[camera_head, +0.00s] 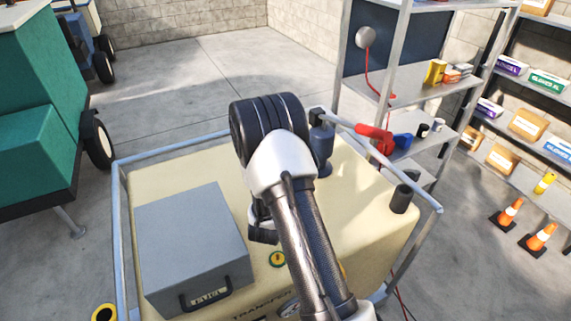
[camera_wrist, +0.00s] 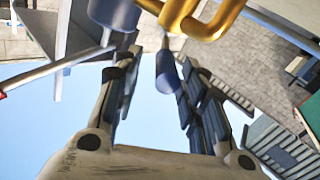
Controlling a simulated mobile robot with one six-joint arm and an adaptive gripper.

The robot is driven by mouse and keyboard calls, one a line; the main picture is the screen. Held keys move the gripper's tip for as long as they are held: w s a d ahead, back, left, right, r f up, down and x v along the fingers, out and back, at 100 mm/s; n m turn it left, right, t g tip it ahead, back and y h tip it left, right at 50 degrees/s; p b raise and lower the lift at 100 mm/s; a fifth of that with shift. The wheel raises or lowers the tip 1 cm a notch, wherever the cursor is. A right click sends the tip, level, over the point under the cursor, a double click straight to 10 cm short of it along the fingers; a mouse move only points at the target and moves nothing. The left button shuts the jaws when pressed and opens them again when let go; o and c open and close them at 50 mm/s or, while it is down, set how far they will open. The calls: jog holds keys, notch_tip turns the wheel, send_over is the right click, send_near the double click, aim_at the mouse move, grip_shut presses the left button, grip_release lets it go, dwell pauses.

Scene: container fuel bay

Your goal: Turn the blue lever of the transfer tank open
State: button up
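The cream transfer tank (camera_head: 370,228) stands within a metal frame in the head view; my arm covers part of its top. The blue lever (camera_wrist: 167,72) shows in the wrist view, below a brass-yellow fitting (camera_wrist: 205,22). My gripper (camera_wrist: 160,64) is open, its two dark fingers on either side of the lever. The lever looks closer to the right finger; I cannot tell if they touch. In the head view my arm hides the lever and the fingers.
A blue-grey pump body (camera_head: 321,147) stands on the tank, also close to the fingers in the wrist view (camera_wrist: 115,12). Its rod ends in a red grip (camera_head: 375,138). A grey box (camera_head: 190,240) covers the tank's left. Shelves (camera_head: 400,90) stand behind; open floor lies at back left.

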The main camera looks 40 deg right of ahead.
notch_tip(320, 180, up, 9)
dwell(0.3)
jog(key=shift+c, duration=0.4)
